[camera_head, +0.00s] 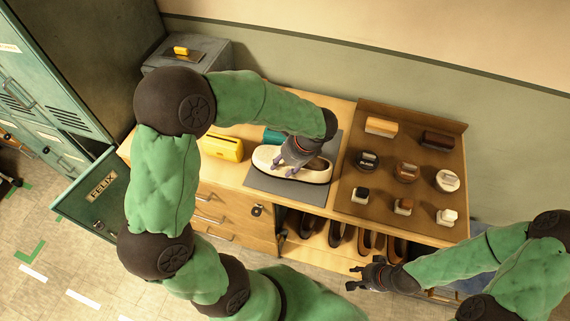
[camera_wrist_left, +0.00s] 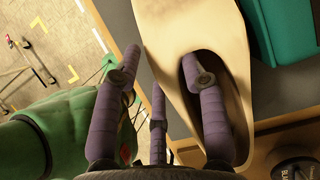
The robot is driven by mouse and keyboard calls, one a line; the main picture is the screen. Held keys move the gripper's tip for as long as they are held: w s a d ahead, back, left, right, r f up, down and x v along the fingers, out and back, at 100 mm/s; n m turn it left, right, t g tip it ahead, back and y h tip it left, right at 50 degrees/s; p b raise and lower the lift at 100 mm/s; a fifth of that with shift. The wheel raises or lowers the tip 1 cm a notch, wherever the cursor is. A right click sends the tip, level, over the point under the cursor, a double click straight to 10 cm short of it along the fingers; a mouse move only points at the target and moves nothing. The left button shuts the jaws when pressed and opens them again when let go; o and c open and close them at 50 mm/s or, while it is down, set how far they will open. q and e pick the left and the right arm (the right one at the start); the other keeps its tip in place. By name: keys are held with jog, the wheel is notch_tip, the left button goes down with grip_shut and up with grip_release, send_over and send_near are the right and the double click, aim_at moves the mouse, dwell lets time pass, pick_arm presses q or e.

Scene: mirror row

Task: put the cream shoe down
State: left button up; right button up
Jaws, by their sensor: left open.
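The cream shoe (camera_head: 318,175) lies on the grey mat (camera_head: 262,182) on the wooden bench, toe to the left in the head view. My left gripper (camera_head: 288,167) is open over the shoe's opening. In the left wrist view, one purple finger of the left gripper (camera_wrist_left: 160,85) reaches into the opening of the shoe (camera_wrist_left: 180,30), while the other fingers are outside its side wall. Whether any finger touches the shoe I cannot tell. My right gripper (camera_head: 362,275) is empty in front of the bench's lower shelf, its fingers spread.
A yellow box (camera_head: 222,148) stands left of the mat and a teal thing (camera_head: 273,136) behind it. A brown tray (camera_head: 345,195) with brushes and tins is on the right. Dark and brown shoes (camera_head: 340,235) stand on the shelf below.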

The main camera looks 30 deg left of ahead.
pick_arm(q)
grip_shut()
jog(key=shift+r, duration=0.2)
